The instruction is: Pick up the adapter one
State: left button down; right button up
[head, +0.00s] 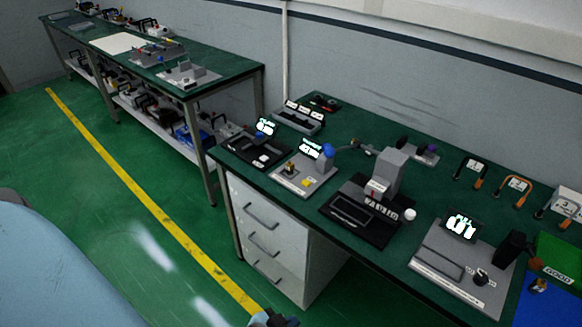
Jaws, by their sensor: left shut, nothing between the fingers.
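I cannot read any label in the head view that names adapter one. Candidates are the small orange-and-black looped pieces with white tags: one near the wall (471,165), one to its right (516,187), and one near the right edge (566,203). They stand apart on the green workbench (420,205). My left gripper (275,318) shows only as a dark tip at the bottom edge, shut and empty, in front of the bench drawers and well away from these pieces. My right gripper is not in view.
Devices with lit displays stand on the bench, including a grey one (463,262) and a small one (305,172). A black-based device (345,208) sits between. Green and blue bins (560,262) are at right.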

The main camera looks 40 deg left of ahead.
aim_at(290, 166)
jog(key=u, duration=1.05)
jog(key=i+u, duration=0.1)
jog(key=u, duration=0.3)
jog(key=i+l+u, duration=0.1)
jog(key=u, duration=0.25)
jog(key=i+l+u, duration=0.1)
jog(key=l+u, duration=0.15)
jog(key=u, duration=0.15)
jog(key=i+l, duration=0.15)
jog(key=l, duration=0.15)
